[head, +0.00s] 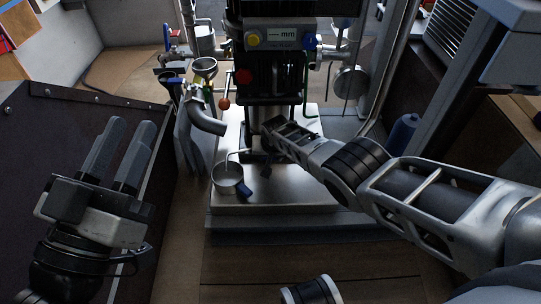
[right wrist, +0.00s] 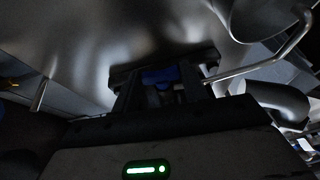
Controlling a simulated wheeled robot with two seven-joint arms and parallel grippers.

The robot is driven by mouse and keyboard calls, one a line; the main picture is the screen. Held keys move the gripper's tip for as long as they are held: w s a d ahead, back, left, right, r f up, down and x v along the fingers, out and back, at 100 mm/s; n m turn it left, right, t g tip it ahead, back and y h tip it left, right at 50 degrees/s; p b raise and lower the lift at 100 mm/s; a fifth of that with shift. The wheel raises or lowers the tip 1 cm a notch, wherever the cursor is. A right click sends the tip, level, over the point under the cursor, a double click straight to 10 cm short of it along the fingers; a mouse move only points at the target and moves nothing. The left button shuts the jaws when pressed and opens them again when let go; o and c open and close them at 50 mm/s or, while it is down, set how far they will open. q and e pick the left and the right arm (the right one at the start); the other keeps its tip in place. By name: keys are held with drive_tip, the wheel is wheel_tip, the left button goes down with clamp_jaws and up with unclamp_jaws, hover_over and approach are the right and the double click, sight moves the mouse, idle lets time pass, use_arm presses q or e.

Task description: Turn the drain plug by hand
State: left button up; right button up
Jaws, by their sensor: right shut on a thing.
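The drain plug (right wrist: 160,75) shows in the right wrist view as a small blue part, mostly hidden between the fingers. My right gripper (right wrist: 160,90) is shut on it, under a shiny metal surface. In the head view my right gripper (head: 276,129) reaches in from the right to the lower part of the machine, and it hides the plug there. My left gripper (head: 131,125) is open and empty at the left, its two fingers pointing up and apart, away from the machine.
The machine (head: 272,70) stands on a pale metal base (head: 290,195). A small metal pot (head: 228,177) sits on the base left of my right gripper. A curved grey pipe (head: 207,118) and a dark panel (head: 85,135) are at the left.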

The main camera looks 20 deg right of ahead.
drive_tip(key=o, duration=1)
use_arm(q)
drive_tip(key=shift+r, duration=0.1)
use_arm(e)
drive_tip(key=shift+r, duration=0.15)
use_arm(q)
drive_tip(key=s+a+f+n+g+y+p, duration=0.1)
drive_tip(key=f+g+y+p, duration=0.2)
drive_tip(key=f+p, duration=0.3)
drive_tip(key=s+a+f+n+g+y+p, duration=0.1)
drive_tip(key=s+a+f+g+y+p, duration=0.1)
drive_tip(key=f+g+p, duration=0.4)
drive_tip(key=y+p, duration=0.1)
drive_tip(key=p, duration=0.4)
drive_tip(key=shift+s+f+n+y+p, duration=0.25)
drive_tip(key=shift+f+n+y+p, duration=0.05)
drive_tip(key=shift+y+p, duration=0.1)
use_arm(e)
drive_tip(key=v, duration=1.5)
drive_tip(key=shift+s+r, duration=0.15)
drive_tip(key=shift+r, duration=0.15)
